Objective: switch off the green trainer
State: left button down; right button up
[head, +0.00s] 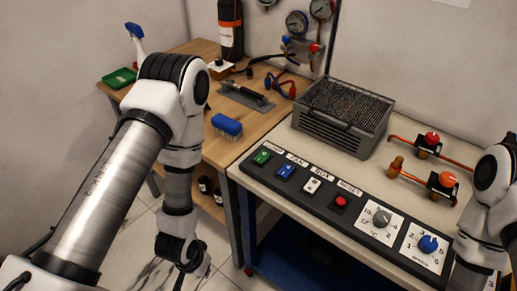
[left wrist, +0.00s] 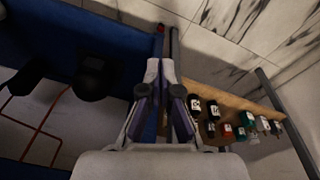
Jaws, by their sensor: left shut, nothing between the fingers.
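A dark control panel (head: 325,200) lies along the front of the pale bench top (head: 290,139). It carries a green rocker switch (head: 262,157), a blue one (head: 286,172), a white one (head: 312,186) and a red button (head: 340,202). To their right are a grey dial (head: 381,218) and a blue dial (head: 428,243). I cannot tell the green switch's position. My left gripper (head: 188,260) hangs low, in front of and left of the bench, away from the panel. In the left wrist view its fingers (left wrist: 160,72) are shut and empty. My right arm shows at the right edge; its gripper is out of view.
A grey slatted unit (head: 343,115) stands behind the panel. Valves with orange (head: 448,181) and red (head: 432,138) knobs sit right. The wooden bench (head: 265,117) holds a blue brush (head: 227,125). Several bottles (left wrist: 228,130) stand on its lower shelf. A blue shelf (head: 295,250) lies under the panel.

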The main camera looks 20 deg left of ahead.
pick_arm(q)
jog(key=w+d+r+m+t+h, duration=0.15)
jog(key=w+r+t, duration=0.25)
jog(key=w+r, duration=0.85)
jog(key=w+d+r+m+t, duration=0.1)
jog(key=w+r, duration=0.3)
jog(key=r, duration=0.5)
jog(key=w+r+m+t+h, duration=0.1)
jog(key=w+r+t, duration=0.2)
jog(key=r, duration=0.5)
jog(key=shift+w+d+r+b, duration=0.35)
jog(key=shift+d+r, duration=0.05)
jog(key=shift+m+h, duration=0.25)
jog(key=shift+w+f, duration=0.1)
send_over(259, 158)
jog(key=s, duration=0.1)
jog(key=f, duration=0.5)
jog(key=shift+a+f+p, duration=0.2)
jog(key=shift+a+p, duration=0.05)
jog(key=shift+p, duration=0.15)
jog(key=f, duration=0.2)
jog(key=w+f, duration=0.1)
jog(key=shift+d+f, duration=0.2)
jog(key=shift+f, duration=0.2)
jog(key=shift+w+f, duration=0.1)
jog(key=shift+f, duration=0.35)
